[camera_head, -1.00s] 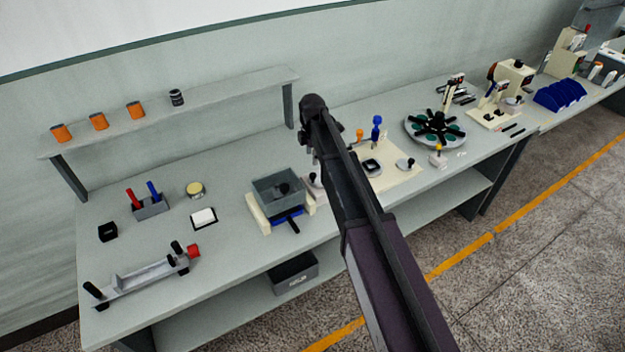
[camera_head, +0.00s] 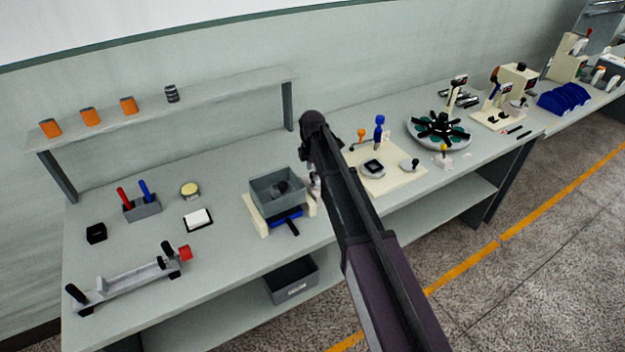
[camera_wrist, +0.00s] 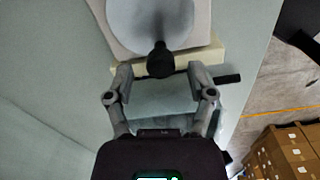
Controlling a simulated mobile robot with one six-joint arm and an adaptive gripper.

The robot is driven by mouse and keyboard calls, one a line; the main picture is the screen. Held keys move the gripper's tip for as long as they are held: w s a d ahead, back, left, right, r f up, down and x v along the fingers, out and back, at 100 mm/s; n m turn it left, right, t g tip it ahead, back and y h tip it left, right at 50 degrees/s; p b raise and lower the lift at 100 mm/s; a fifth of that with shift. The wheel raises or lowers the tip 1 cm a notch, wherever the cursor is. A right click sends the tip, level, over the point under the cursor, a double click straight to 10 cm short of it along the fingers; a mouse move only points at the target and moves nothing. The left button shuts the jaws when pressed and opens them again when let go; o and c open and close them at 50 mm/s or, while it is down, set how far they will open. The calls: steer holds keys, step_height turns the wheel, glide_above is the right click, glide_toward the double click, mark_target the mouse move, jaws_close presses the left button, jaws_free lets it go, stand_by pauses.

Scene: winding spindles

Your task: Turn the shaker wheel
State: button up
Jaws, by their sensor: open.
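The shaker shows in the head view as a grey open box (camera_head: 276,189) on a cream base, with a blue part below it. In the wrist view, a pale round disc (camera_wrist: 155,22) with a black knob (camera_wrist: 160,61) fills the top; it looks like the shaker wheel. My gripper (camera_wrist: 161,76) is open and empty, with one finger on each side of the knob, apart from it in the picture. Whether the fingers are level with the knob I cannot tell. In the head view my gripper (camera_head: 313,184) is right of the grey box, and my arm hides most of the wheel.
A cream plate (camera_head: 405,178) with knobs is right of my arm; a round carousel (camera_head: 438,130) stands farther right. In the wrist view, a cream block (camera_wrist: 205,57) and a black bar (camera_wrist: 228,78) lie near my fingers. The bench left of the shaker holds small items.

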steer(key=shift+f+b, duration=0.45)
steer(key=shift+f, duration=0.3)
